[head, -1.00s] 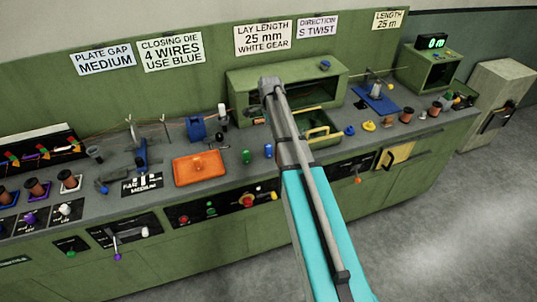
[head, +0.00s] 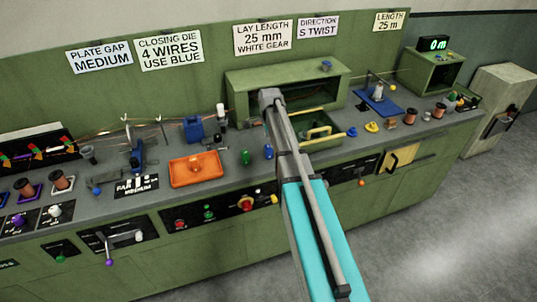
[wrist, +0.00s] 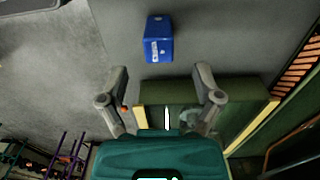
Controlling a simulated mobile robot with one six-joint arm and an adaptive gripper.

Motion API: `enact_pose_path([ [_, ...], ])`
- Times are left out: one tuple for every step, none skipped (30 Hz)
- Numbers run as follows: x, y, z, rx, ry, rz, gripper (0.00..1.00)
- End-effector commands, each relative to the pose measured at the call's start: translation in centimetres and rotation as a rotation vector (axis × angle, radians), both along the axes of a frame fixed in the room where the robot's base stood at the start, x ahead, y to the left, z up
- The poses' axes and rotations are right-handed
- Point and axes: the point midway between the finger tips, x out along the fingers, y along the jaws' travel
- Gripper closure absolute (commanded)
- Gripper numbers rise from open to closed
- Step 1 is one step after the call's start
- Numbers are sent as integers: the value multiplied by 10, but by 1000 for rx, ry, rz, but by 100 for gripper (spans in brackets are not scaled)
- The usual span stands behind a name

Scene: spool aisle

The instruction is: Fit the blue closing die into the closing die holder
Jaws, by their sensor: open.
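A small blue cylinder (head: 268,152), which looks like the blue closing die, stands on the bench beside a small green one (head: 245,157), just left of my arm. A blue upright block (head: 194,130) stands further back on the wire line; it may be the closing die holder, but I cannot tell for sure. In the wrist view, my gripper (wrist: 162,76) is open with nothing between its fingers. A blue block with white marks (wrist: 158,40) lies beyond the fingertips, apart from them. In the head view my fingers are hidden behind the wrist.
An orange tray (head: 182,172) lies left of the blue cylinder. A green cabinet (head: 240,82) stands behind my arm, with an open yellow-handled drawer (head: 318,133). A blue stand (head: 378,102) and several spools are to the right. A sign (head: 168,51) reads closing die, 4 wires, use blue.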

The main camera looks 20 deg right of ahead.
Motion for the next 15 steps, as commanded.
enact_pose_path([
  [0, 0, 0, 0, 0, 0, 17],
  [0, 0, 0, 0, 0, 0, 17],
  [0, 0, 0, 0, 0, 0, 17],
  [0, 0, 0, 0, 0, 0, 17],
  [0, 0, 0, 0, 0, 0, 17],
  [0, 0, 0, 0, 0, 0, 17],
  [0, 0, 0, 0, 0, 0, 17],
  [0, 0, 0, 0, 0, 0, 17],
  [0, 0, -1, 0, 0, 0, 17],
  [0, 0, -1, 0, 0, 0, 17],
  [0, 0, -2, 0, 0, 0, 17],
  [0, 1, -4, 0, 0, 0, 17],
  [0, 1, -5, 0, 0, 0, 17],
  [0, 1, -7, 0, 0, 0, 17],
  [0, 1, -9, 0, 0, 0, 17],
])
